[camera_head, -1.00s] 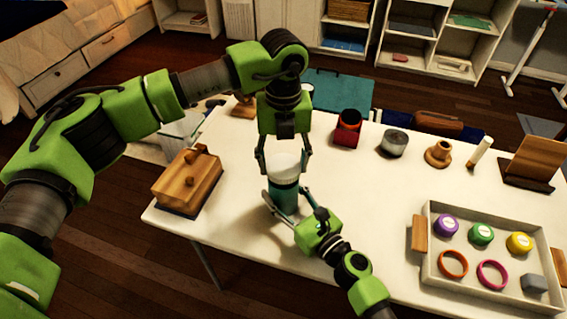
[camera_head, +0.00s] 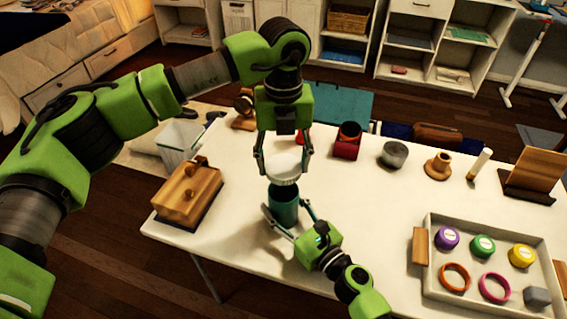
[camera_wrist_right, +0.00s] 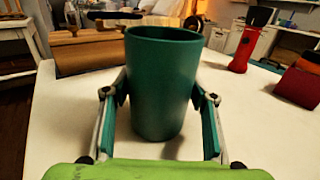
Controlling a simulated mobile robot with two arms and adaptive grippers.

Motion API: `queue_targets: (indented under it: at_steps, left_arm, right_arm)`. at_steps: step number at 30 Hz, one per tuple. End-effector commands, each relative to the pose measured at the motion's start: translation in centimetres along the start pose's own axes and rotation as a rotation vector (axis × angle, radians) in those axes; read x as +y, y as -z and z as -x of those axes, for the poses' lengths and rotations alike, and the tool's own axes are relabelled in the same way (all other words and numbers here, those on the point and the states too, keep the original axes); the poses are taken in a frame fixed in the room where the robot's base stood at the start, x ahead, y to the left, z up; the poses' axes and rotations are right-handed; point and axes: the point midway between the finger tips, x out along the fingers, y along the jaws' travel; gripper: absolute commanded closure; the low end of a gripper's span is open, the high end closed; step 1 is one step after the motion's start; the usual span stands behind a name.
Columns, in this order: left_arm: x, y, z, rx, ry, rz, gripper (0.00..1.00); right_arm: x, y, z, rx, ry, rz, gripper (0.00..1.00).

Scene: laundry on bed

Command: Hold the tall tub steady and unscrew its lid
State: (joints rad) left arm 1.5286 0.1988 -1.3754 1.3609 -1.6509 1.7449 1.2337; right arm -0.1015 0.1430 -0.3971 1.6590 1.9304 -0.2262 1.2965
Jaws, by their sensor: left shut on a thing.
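The tall tub (camera_head: 284,207) is teal and stands upright on the table. In the right wrist view the tub (camera_wrist_right: 162,85) shows an open top rim with no lid on it. My left gripper (camera_head: 284,158) is shut on the round white lid (camera_head: 284,172) and holds it just above the tub. My right gripper (camera_head: 290,214) is low at the tub, with one finger on each side. In the right wrist view its pads touch the tub's walls. The inside of the tub is mostly hidden.
On the white table (camera_head: 350,215), a wooden box (camera_head: 187,195) stands left and a tray (camera_head: 435,288) with colored lids and rings lies right. A red holder (camera_head: 347,141), a grey round tin (camera_head: 394,154) and a wooden spool (camera_head: 438,166) line the back. The table's middle is clear.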

Motion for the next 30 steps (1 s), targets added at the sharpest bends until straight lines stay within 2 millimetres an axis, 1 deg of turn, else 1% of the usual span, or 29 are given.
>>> queue_targets:
  at_steps: [10,14,17,24,27,30]
  left_arm:
    - [0.0,0.0,0.0,0.0,0.0,0.0,0.72]
    - [0.0,0.0,0.0,0.0,0.0,0.0,0.72]
    - [0.0,0.0,0.0,0.0,0.0,-0.001,0.72]
    - [0.0,0.0,0.0,0.0,0.0,0.0,0.72]
    - [0.0,0.0,0.0,0.0,0.0,0.0,0.72]
    - [0.0,0.0,0.0,-0.001,0.0,0.0,0.72]
  right_arm:
    - [0.0,0.0,0.0,0.0,0.0,0.0,0.32]
    - [0.0,0.1,0.6,0.002,0.001,-0.001,0.32]
    - [0.0,0.2,2.0,0.003,0.002,-0.001,0.32]
    - [0.0,0.2,7.2,0.004,0.002,-0.002,0.32]
    - [0.0,0.1,9.1,0.003,0.001,-0.002,0.32]
    - [0.0,0.1,10.6,0.002,0.001,-0.001,0.32]
